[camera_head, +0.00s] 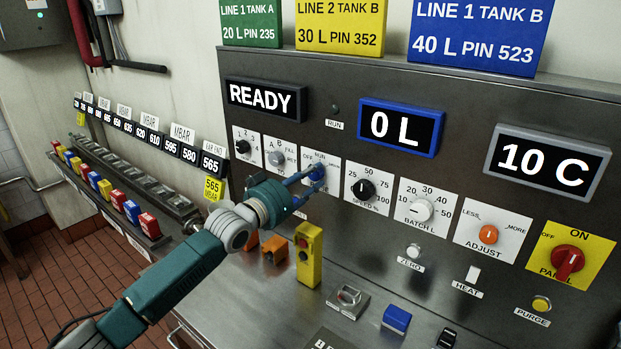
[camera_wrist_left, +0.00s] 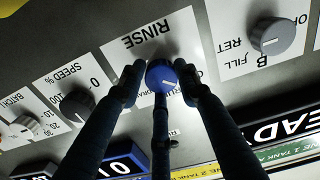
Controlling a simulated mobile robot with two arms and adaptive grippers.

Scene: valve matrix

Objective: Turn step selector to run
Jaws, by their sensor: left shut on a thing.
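The step selector is a round blue knob (camera_wrist_left: 162,72) with a white pointer line, on a white plate marked RINSE in the left wrist view. The pointer slants to the lower right there, and fingers hide some plate labels. In the head view the blue knob (camera_head: 318,172) is on the panel front, partly covered by the fingers. My left gripper (camera_head: 309,181) reaches it from the left and front. In the left wrist view my left gripper (camera_wrist_left: 162,80) has its dark fingers closed around the knob. My right gripper is not in view.
Neighbouring knobs are close: the grey B dial (camera_head: 277,158) on the left and the black speed knob (camera_head: 364,189) on the right. A yellow push-button box (camera_head: 308,254) stands below the arm. Displays read READY (camera_head: 264,97), 0 L (camera_head: 400,127) and 10 C (camera_head: 546,160).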

